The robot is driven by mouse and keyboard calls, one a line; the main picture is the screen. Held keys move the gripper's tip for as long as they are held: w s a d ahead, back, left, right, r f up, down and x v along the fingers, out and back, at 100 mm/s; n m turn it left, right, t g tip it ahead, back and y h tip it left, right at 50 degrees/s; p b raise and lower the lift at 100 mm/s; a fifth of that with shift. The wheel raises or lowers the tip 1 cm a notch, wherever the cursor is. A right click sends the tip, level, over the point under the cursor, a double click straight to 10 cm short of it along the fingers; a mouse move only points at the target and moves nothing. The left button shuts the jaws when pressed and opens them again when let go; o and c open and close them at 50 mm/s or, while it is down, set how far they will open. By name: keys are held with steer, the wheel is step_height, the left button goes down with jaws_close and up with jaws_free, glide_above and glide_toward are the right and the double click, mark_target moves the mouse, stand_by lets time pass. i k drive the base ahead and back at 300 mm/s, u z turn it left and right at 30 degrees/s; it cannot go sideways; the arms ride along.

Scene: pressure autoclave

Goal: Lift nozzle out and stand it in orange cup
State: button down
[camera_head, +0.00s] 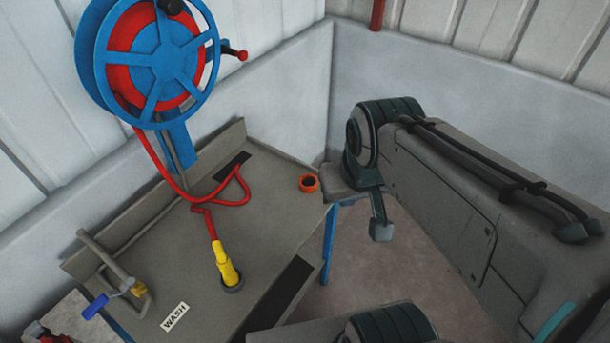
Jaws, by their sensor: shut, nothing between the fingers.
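The yellow nozzle (225,264) stands slightly tilted on the grey bench. Its lower end sits in a dark round holder (233,286), which hides the tip. A red hose (210,226) joins its top. The small orange cup (309,184) stands near the bench's right corner, with its dark opening facing up; it looks empty.
The hose runs in a loose loop over the bench (180,262) to a blue and red reel (158,58). A pipe with a blue-handled valve (97,305) stands at the left. A WASH label (175,316) lies near the front. Bench between nozzle and cup is mostly clear.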

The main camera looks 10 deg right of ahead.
mark_target(231, 278)
steer(key=k, duration=0.5)
steer(key=z, duration=1.15)
steer(key=i, duration=1.1)
steer(key=u, duration=2.2)
